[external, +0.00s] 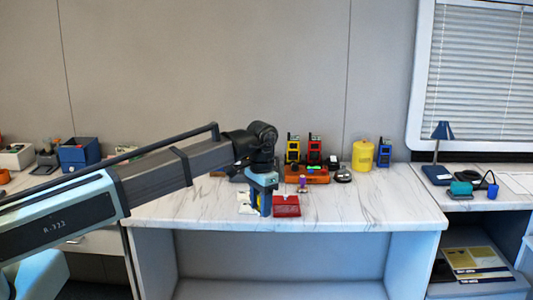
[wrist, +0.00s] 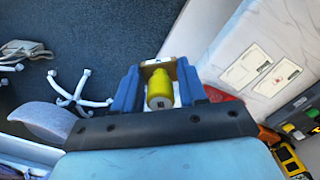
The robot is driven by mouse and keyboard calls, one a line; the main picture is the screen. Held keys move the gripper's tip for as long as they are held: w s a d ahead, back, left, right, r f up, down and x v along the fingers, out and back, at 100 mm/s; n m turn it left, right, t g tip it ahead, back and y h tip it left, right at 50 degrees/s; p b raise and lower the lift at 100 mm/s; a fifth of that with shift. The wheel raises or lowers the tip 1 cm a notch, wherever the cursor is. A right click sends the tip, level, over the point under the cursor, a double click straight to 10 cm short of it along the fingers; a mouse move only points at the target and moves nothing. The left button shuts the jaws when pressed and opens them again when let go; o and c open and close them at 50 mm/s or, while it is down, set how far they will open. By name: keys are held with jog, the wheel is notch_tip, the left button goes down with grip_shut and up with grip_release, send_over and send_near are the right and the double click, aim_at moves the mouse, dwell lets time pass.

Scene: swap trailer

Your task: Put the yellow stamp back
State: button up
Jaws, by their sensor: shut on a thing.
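The yellow stamp (wrist: 160,86) is between the blue fingers of my gripper (wrist: 158,84) in the wrist view, its rounded yellow end toward the camera. In the external view my gripper (external: 260,202) points down over the front of the marble desk, just left of the red box (external: 286,206). Only a sliver of yellow shows between the fingers there. Whether the stamp touches the desk cannot be told. An orange holder (external: 314,175) with a green item in it stands behind and to the right. A small purple stamp-like item (external: 302,184) stands in front of it.
White cards (external: 244,203) lie beside my gripper. Yellow (external: 293,149) and red (external: 314,148) radios, a yellow canister (external: 362,155) and a dark round item (external: 343,174) stand toward the back. The marble desk's (external: 390,208) right front is clear.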

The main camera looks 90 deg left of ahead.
jog(key=a+n, duration=0.4)
jog(key=a, duration=1.9)
jog(key=n, duration=0.6)
send_over(283, 193)
jog(key=shift+f, duration=4.4)
jog(key=shift+f, duration=0.15)
jog(key=o, duration=0.8)
jog(key=shift+o, duration=0.2)
notch_tip(283, 193, up, 12)
jog(key=shift+r, duration=0.2)
